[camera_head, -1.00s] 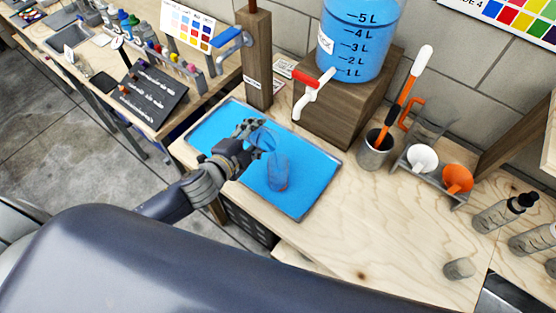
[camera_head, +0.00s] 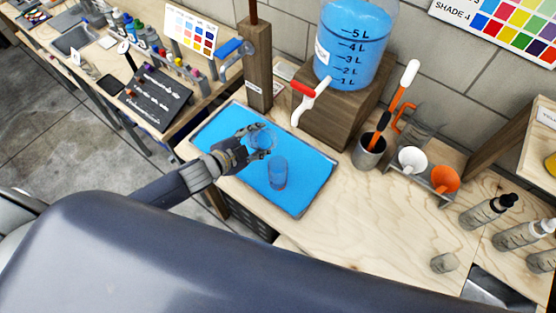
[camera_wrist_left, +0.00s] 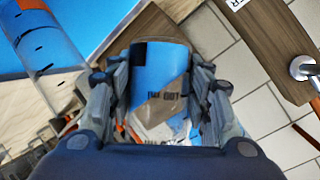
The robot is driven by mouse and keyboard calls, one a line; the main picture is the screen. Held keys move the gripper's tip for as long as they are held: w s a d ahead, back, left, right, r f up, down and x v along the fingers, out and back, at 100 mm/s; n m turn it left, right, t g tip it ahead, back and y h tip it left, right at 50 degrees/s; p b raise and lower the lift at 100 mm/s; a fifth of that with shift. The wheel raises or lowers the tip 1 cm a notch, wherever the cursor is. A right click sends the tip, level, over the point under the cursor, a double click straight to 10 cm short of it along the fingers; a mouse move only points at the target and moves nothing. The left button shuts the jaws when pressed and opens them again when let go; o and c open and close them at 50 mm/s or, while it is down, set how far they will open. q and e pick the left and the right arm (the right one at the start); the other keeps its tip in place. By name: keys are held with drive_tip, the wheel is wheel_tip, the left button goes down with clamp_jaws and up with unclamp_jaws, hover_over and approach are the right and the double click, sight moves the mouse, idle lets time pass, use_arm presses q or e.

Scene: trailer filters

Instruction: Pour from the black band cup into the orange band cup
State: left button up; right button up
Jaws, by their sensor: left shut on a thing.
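My left gripper (camera_head: 252,142) is shut on a clear cup (camera_head: 263,139), held at the far side of the standing cup. In the left wrist view the held cup (camera_wrist_left: 160,85) sits between the fingers, with a dark patch near its rim like a black band. A second clear cup (camera_head: 277,173) with a faint reddish tint stands upright on the blue mat (camera_head: 307,187). It also shows in the left wrist view (camera_wrist_left: 38,40), with orange-red traces. The two cups are apart. I cannot make out their contents. My right gripper is out of view.
A blue water tank (camera_head: 354,48) with a red-handled tap (camera_head: 307,92) stands on a wooden block (camera_head: 340,118) behind the mat. A metal pot (camera_head: 369,152) with tools and a rack with white and orange funnels (camera_head: 445,179) are at right. The front bench is mostly clear.

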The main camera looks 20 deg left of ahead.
sight(248, 135)
use_arm(q)
drive_tip(key=shift+w+a, duration=0.1)
drive_tip(key=shift+n+g+h, duration=0.5)
drive_tip(key=shift+n+h, duration=0.1)
drive_tip(key=shift+n, duration=0.1)
drive_tip(key=f, duration=0.1)
drive_tip(key=f+b, duration=0.2)
drive_tip(key=f, duration=0.1)
drive_tip(key=shift+w+a+f, duration=0.1)
drive_tip(key=shift+w+a, duration=0.1)
drive_tip(key=shift+a, duration=0.15)
drive_tip(key=a+f+n+h+b, duration=0.1)
drive_tip(key=b, duration=0.1)
drive_tip(key=w+a+f+n+g+h+b, duration=0.1)
drive_tip(key=n+b, duration=0.1)
drive_tip(key=b, duration=0.1)
drive_tip(key=shift+w+f+g+h, duration=0.15)
drive_tip(key=shift+w+g+h, duration=0.15)
drive_tip(key=shift+h, duration=0.1)
drive_tip(key=shift+a, duration=0.1)
drive_tip(key=shift+n, duration=0.3)
wheel_tip(248, 135, up, 5)
drive_tip(key=p, duration=0.4)
drive_tip(key=shift+s+p, duration=0.1)
drive_tip(key=shift+p, duration=0.3)
